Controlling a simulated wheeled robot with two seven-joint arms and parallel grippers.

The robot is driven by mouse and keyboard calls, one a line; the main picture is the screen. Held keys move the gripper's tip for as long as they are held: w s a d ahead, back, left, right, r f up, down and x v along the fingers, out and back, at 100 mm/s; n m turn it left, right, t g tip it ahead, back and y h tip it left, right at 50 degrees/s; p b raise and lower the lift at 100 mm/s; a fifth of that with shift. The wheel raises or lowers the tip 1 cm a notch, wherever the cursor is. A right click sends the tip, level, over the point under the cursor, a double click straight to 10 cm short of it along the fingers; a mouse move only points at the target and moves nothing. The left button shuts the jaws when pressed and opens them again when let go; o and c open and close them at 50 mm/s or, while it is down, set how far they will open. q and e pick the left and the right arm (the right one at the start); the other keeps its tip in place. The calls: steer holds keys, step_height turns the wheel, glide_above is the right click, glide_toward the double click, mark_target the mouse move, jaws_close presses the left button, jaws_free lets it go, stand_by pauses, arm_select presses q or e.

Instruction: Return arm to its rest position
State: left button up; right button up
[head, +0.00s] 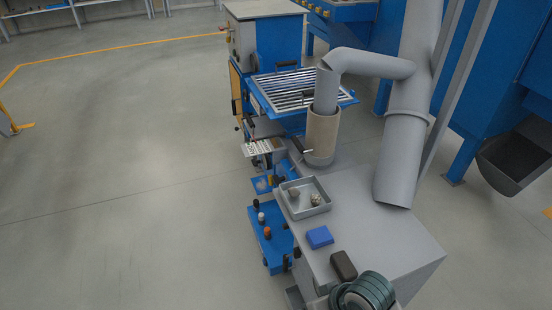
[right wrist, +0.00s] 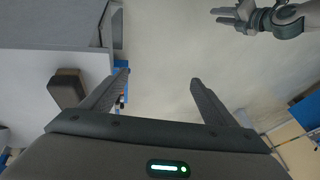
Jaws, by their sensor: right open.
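My right gripper (right wrist: 158,82) is open in the right wrist view, with its two dark fingers wide apart and nothing between them. Pale floor shows beyond the fingers. In the head view a grey-green ringed part of my arm (head: 368,290) shows at the bottom edge, close to the grey bench; no fingertips can be made out there. My left gripper (right wrist: 232,17) shows small at the top right of the right wrist view; its jaw opening is too small to judge. It is not in the head view.
The grey bench (head: 372,225) carries a tray (head: 293,211) with small lumps, a blue block (head: 319,237) and a dark block (head: 343,265), also in the right wrist view (right wrist: 67,90). A grey pipe (head: 408,130) and beige cylinder (head: 321,135) stand behind. Floor at left is clear.

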steer(key=s+d+f+m+h, duration=0.2)
steer(key=s+d+f+h, duration=0.2)
steer(key=s+d, duration=1)
arm_select(q)
steer(key=shift+w+d+r+t+p, duration=0.25)
steer(key=shift+w+d+t+p, duration=0.05)
steer(key=shift+w+d+p, duration=0.15)
steer(key=shift+w+d+r+t+p, duration=0.25)
steer(key=shift+w+d+t+p, duration=0.1)
steer(key=shift+w+d, duration=0.1)
arm_select(e)
steer(key=w+a+f+t, duration=0.1)
steer(key=f, duration=1.5)
steer(key=w+a+f+t+y, duration=0.1)
steer(key=a+f, duration=0.1)
steer(key=f, duration=1.4)
steer(key=shift+w, duration=0.25)
arm_select(q)
steer(key=shift+s, duration=0.1)
